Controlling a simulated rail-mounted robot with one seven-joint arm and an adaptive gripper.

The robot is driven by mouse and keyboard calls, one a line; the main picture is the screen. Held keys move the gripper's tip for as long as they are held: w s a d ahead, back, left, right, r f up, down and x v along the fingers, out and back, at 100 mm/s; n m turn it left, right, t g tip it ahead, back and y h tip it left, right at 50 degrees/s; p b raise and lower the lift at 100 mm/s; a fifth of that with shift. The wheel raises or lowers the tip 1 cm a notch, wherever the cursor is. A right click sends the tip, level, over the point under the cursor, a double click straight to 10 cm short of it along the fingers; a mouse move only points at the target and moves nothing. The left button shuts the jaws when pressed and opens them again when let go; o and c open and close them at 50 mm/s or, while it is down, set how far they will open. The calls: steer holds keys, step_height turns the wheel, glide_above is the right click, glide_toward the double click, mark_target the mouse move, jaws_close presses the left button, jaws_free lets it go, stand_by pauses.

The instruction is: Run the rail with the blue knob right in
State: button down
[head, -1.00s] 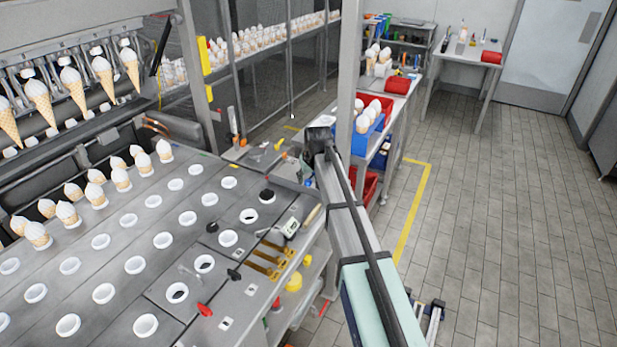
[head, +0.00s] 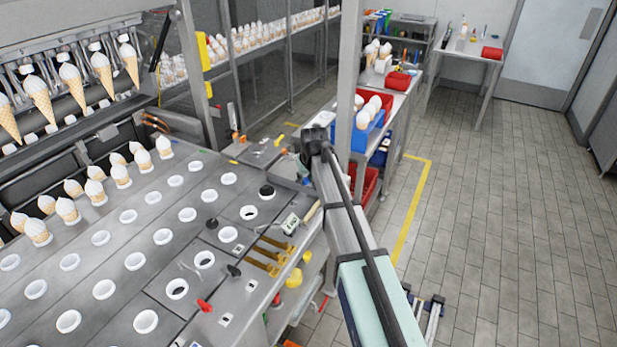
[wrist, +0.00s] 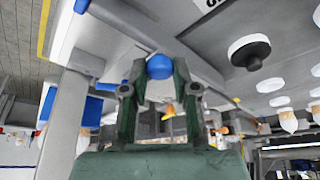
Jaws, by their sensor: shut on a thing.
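The blue knob (wrist: 160,67) shows in the wrist view between the two green fingers of my gripper (wrist: 158,76), which are shut on it. A pale grey block sits just below the knob in the picture, between the fingers. A grey bar (wrist: 135,22) runs behind the knob toward the upper left; it looks like the rail, but I cannot tell how far in it sits. In the head view the end of my arm is at the right back corner of the work table, and the knob, rail and fingers are hidden there.
The grey table (head: 150,215) holds rows of white cups and several filled cones. A black-and-white knob (wrist: 250,50) is right of my gripper in the wrist view. A post (head: 349,90) and a side bench with a blue bin (head: 366,136) stand close behind my arm.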

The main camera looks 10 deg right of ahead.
steer(key=shift+s+a, duration=0.3)
steer(key=shift+s, duration=0.25)
steer(key=shift+w, duration=0.15)
steer(key=c, duration=0.9)
jaws_free()
steer(key=v, duration=1.2)
steer(key=shift+w, duration=0.1)
